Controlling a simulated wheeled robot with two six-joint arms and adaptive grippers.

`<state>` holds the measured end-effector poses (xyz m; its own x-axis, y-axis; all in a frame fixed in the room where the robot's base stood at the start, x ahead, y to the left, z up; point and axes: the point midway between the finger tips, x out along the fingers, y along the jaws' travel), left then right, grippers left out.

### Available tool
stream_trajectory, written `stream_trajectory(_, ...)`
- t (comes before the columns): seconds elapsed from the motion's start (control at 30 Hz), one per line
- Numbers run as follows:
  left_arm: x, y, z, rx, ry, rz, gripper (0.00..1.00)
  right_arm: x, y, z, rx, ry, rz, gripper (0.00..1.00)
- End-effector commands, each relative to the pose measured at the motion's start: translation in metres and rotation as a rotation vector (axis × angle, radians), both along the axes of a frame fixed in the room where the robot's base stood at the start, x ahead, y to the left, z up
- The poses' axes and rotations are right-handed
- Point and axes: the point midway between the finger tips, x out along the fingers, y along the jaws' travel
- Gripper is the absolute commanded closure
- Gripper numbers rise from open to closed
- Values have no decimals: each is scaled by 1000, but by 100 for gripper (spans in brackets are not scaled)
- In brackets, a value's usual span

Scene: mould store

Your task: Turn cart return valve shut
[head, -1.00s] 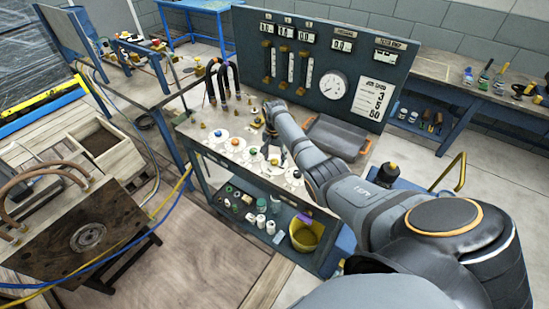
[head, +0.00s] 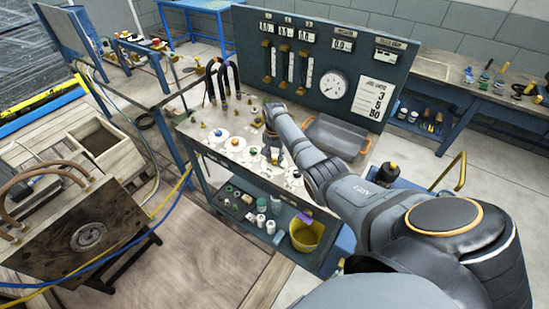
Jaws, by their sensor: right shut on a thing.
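The cart top (head: 191,129) carries a row of valves on white round plates. My left gripper is out of view.
A gauge panel (head: 346,56) with a dial (head: 333,85) rises behind the cart. A grey tray (head: 335,138) sits right of my forearm. Curved dark hoses (head: 223,80) stand left. The lower shelf holds small containers and a yellow bucket (head: 306,237).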

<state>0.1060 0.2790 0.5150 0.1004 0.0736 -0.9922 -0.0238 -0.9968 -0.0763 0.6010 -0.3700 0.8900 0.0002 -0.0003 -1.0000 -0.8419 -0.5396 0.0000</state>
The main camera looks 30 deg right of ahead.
Motion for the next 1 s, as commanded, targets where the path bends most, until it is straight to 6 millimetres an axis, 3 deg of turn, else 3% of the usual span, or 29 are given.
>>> stream_trajectory(0.27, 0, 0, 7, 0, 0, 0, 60, 0, 0, 1, 1, 2, 137, 100)
stream_trajectory(1.0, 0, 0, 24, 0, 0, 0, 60, 0, 0, 1, 0, 0, 829, 100)
